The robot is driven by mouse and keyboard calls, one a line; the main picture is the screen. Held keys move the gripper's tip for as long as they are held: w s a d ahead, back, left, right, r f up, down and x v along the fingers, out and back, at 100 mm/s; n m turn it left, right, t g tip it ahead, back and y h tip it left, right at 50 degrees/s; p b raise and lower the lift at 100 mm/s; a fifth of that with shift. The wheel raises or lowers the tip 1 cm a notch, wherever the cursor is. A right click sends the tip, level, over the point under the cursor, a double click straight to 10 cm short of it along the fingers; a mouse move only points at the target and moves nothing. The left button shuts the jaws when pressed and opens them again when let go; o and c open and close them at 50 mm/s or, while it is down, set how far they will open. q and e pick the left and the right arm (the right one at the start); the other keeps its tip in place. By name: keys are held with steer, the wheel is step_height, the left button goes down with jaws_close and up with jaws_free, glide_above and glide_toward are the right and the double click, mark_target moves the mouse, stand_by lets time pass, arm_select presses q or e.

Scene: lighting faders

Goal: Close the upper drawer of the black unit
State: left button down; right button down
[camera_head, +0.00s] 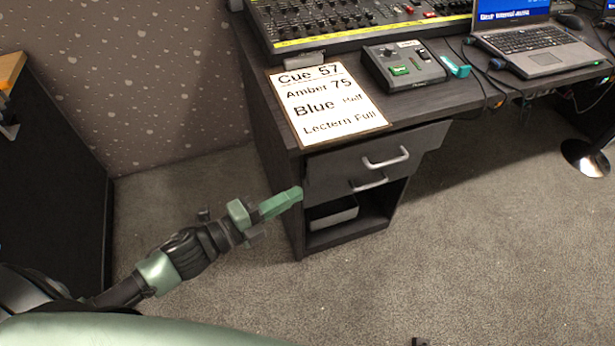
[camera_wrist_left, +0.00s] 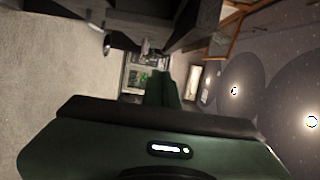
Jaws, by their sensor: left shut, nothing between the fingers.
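The black unit (camera_head: 298,222) stands under the left end of the dark desk. Its upper drawer (camera_head: 335,165) is pulled out toward me, with a silver bar handle (camera_head: 386,159) on its front. A second silver handle (camera_head: 370,183) shows lower down, partly covered by the upper drawer. My left gripper (camera_head: 297,194) is shut and empty, just left of the drawer front's left end; I cannot tell if it touches. In the left wrist view the shut green fingers (camera_wrist_left: 167,88) point toward dark furniture, with a handle (camera_wrist_left: 107,45) at upper left.
A cue sign (camera_head: 325,105), mixing console (camera_head: 360,22), small control box (camera_head: 404,66) and laptop (camera_head: 530,42) are on the desk. A dark cabinet stands at far left. Carpet in front is clear.

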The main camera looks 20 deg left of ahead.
mark_target(323, 162)
arm_select(q)
steer(key=shift+m, duration=0.3)
steer(key=x, duration=0.3)
steer(key=w+a+x, duration=0.1)
steer(key=x, duration=0.3)
steer(key=r+x, duration=0.1)
steer(key=x, duration=0.2)
steer(key=shift+w+a, duration=0.15)
steer(key=shift+w, duration=0.4)
steer(key=shift+w+a, duration=0.25)
steer(key=shift+w, duration=0.1)
arm_select(e)
steer(key=shift+w+r, duration=0.15)
steer(key=shift+r, duration=0.55)
steer(key=shift+s+d, duration=0.1)
steer(key=shift+s, duration=0.1)
